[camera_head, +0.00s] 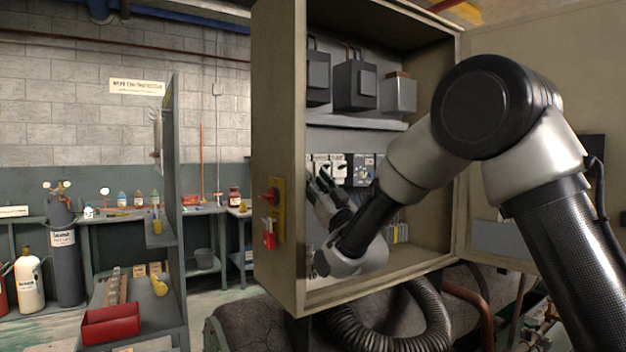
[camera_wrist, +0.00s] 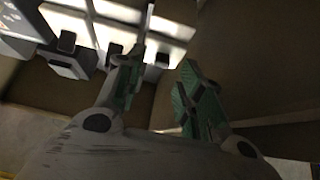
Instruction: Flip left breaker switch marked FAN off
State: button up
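The breakers (camera_head: 326,162) are a row of white units inside the open cabinet, below its shelf. In the wrist view they show as white plates with dark toggles, such as the breaker toggle (camera_wrist: 67,42) at the upper left. No FAN marking is legible, so I cannot tell which one is marked FAN. My gripper (camera_head: 324,183) is inside the cabinet, just in front of and below the breakers. In the wrist view my gripper (camera_wrist: 158,82) has its two green-padded fingers apart with nothing between them. The left finger is near a toggle; contact cannot be told.
The cabinet's left wall (camera_head: 280,120) carries a red rotary switch (camera_head: 269,196) and a red lock (camera_head: 268,240). Dark boxes (camera_head: 355,85) stand on the shelf (camera_head: 360,121) above the breakers. The cabinet door (camera_head: 550,100) stands open at the right.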

jog(key=v, duration=1)
jog(key=shift+s+d+f, duration=0.15)
jog(key=shift+s+f, duration=0.1)
